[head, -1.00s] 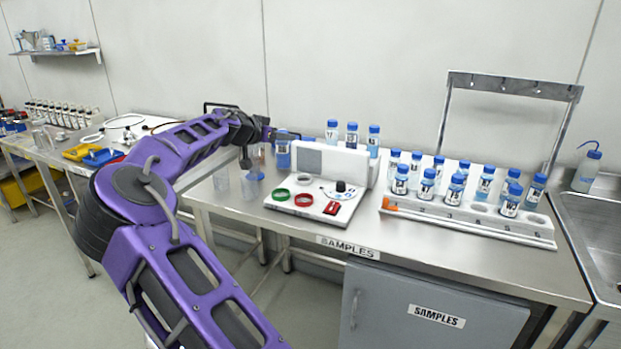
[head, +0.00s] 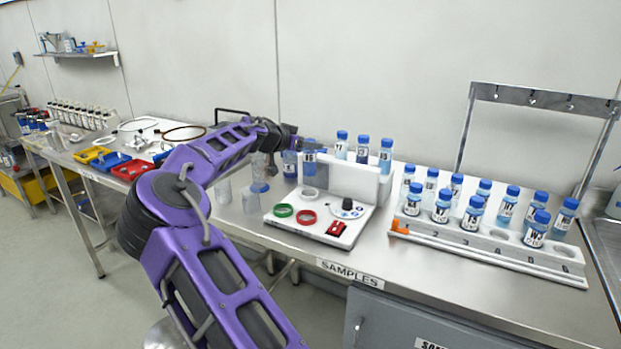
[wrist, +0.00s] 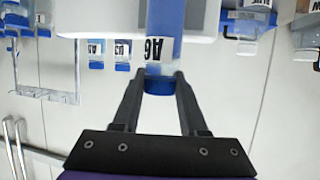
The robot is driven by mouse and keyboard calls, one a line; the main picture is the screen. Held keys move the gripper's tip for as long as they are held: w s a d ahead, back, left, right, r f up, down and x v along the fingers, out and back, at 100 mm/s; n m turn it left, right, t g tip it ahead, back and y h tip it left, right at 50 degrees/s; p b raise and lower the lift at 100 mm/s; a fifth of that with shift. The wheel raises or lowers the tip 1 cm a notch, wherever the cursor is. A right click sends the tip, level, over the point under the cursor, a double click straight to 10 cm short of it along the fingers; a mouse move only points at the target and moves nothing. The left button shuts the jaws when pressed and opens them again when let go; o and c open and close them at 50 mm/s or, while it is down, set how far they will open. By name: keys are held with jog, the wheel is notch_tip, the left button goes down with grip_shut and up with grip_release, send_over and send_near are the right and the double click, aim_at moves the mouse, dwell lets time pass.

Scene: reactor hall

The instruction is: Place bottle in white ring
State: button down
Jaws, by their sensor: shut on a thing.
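My gripper (head: 294,141) is shut on a blue-capped bottle (head: 309,157) of blue liquid. In the wrist view, the fingers (wrist: 160,80) close on the cap, and the bottle (wrist: 165,20) carries a label that seems to read A6. The white ring (head: 309,192) lies on the white panel, behind the green ring (head: 284,211) and the red ring (head: 307,217). In the head view the bottle appears above the white ring, against the left end of the upright white block; its exact height and depth are hard to tell.
The white block (head: 345,178) stands at the panel's back, with several bottles behind it. A rack (head: 480,245) of several bottles is at the right. A black knob (head: 347,204) rises from the panel.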

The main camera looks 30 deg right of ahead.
aim_at(305, 168)
notch_tip(305, 168, down, 8)
jog(key=shift+r, duration=0.25)
jog(key=shift+c, duration=2)
grip_release()
jog(key=v, duration=1.2)
